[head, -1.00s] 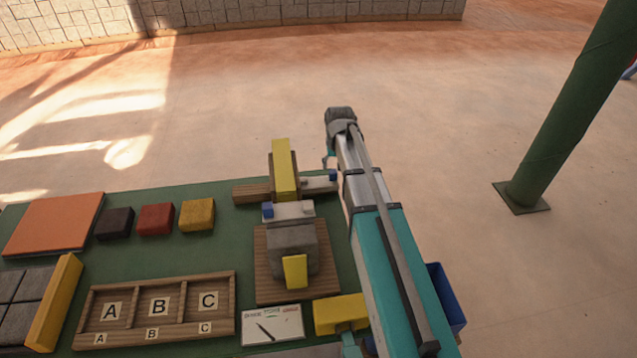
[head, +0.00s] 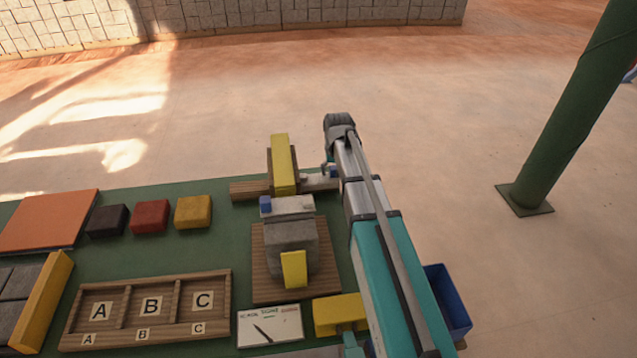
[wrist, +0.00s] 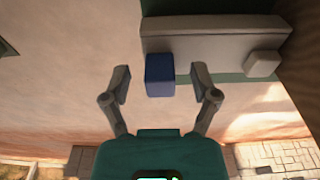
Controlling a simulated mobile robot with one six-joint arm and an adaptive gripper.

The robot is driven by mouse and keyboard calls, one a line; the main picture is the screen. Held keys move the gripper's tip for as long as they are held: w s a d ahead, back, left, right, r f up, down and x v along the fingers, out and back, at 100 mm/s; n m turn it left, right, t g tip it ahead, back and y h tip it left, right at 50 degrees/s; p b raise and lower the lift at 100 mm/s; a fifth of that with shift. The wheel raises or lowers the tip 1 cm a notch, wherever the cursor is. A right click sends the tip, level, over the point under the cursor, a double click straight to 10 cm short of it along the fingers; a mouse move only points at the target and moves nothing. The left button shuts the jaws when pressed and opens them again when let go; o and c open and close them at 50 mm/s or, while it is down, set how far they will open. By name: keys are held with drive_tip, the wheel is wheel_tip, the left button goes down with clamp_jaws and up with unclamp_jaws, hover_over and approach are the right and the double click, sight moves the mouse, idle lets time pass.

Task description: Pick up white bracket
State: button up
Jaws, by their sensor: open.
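The white bracket (head: 318,182) is a pale bar at the table's back edge, to the right of the upright yellow block (head: 283,165). In the wrist view the bracket (wrist: 215,40) lies across the top, with a blue block (wrist: 159,75) at its near side and a small white knob (wrist: 264,63) at its right. My gripper (wrist: 161,78) is open, one finger on each side of the blue block. I see gaps between the fingers and the block. In the head view my arm's end largely hides the fingers and the blue block.
A similar pale bar with a blue end (head: 290,207) sits on the grey press block (head: 291,240) nearby. A wooden A-B-C tray (head: 150,308), several coloured blocks and a blue bin (head: 450,302) are around. Open floor lies beyond the table.

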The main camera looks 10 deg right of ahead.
drive_tip(key=shift+f, duration=0.1)
idle(0.6)
clamp_jaws()
